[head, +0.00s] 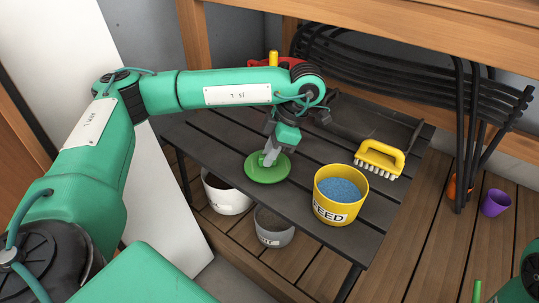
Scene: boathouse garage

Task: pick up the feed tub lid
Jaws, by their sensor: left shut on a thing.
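The feed tub lid (257,174) is a round green disc over the dark slatted table. My left gripper (268,158) comes down on it from above and is shut on its upper middle. I cannot tell whether the lid touches the table or hangs just above it. The yellow feed tub (331,211) stands open to the right of the lid, marked "FEED" and filled with blue grains. My right gripper is not in view.
A yellow brush (379,158) lies right of the tub on the dark table (221,142). A white bucket (228,200) and a grey bucket (273,228) stand below the table's front edge. A purple cup (495,203) is on the floor at right.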

